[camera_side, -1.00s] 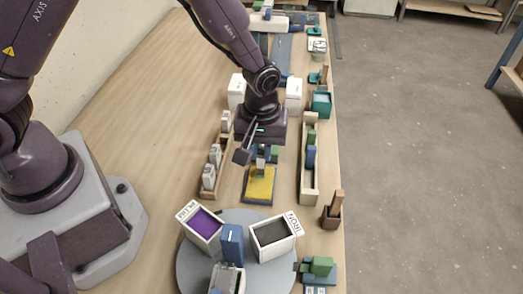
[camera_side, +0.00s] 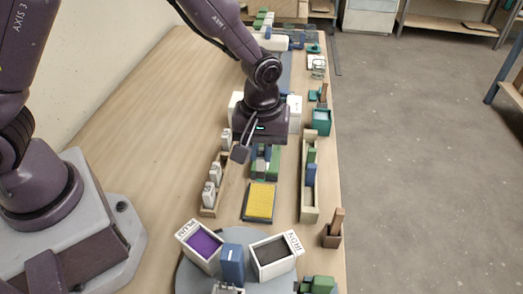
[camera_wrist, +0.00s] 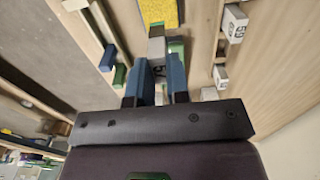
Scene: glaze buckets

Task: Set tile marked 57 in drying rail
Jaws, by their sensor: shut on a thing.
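In the side view my gripper (camera_side: 262,158) hangs just beyond the yellow pad, over green blocks or a stand; the tile is hard to make out there. A cream rail (camera_side: 308,205) on the right holds green and blue pieces. A wooden rack (camera_side: 208,211) on the left holds several white marked pieces. I cannot tell for certain which one is the drying rail.
The yellow pad (camera_side: 260,201) lies on a dark tray. Nearer stand the plum bucket (camera_side: 188,240), the iron bucket (camera_side: 285,257) and a blue block (camera_side: 232,262) on a grey round plate. White boxes and a teal container (camera_side: 321,122) flank the far side. The left table area is clear.

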